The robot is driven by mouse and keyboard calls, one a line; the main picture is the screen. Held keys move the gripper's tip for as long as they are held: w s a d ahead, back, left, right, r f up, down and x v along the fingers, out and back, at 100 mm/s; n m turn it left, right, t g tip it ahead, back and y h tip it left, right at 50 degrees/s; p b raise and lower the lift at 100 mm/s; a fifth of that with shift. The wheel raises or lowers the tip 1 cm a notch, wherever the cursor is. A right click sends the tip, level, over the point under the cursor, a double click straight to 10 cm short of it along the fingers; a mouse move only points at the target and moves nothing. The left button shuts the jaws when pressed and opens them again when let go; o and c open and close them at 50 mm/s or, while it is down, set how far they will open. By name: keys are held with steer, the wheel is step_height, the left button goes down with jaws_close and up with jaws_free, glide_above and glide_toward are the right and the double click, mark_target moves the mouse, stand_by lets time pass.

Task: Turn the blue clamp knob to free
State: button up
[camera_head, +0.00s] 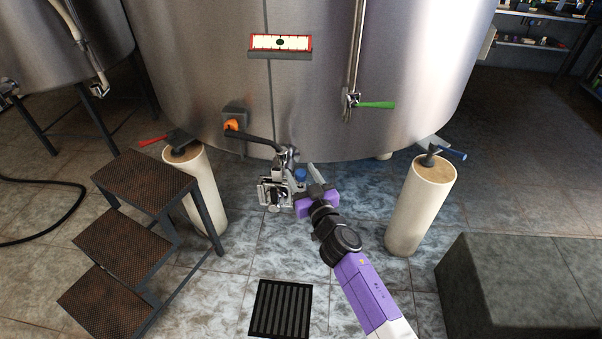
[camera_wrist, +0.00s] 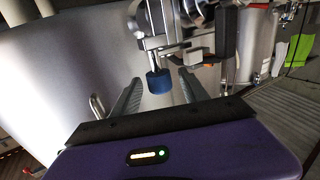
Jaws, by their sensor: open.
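The blue clamp knob (camera_head: 300,174) is on the metal clamp and valve fitting (camera_head: 277,188) below the tank's front, close to the left side of my gripper (camera_head: 305,180). In the wrist view the blue knob (camera_wrist: 158,82) hangs from a metal stem between the two grey fingers of my gripper (camera_wrist: 160,88). The fingers are open, one on each side, with a visible gap to the knob. Contact is not apparent. In the head view my gripper's fingers partly overlap the fitting.
The large steel tank (camera_head: 350,60) stands on pale pillars (camera_head: 418,205). A rusty step stand (camera_head: 140,215) is at left, a dark block (camera_head: 515,290) at right, and a floor grate (camera_head: 281,309) in front. A green-handled valve (camera_head: 375,105) hangs on the tank.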

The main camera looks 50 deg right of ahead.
steer(key=shift+w, duration=0.1)
jaws_close()
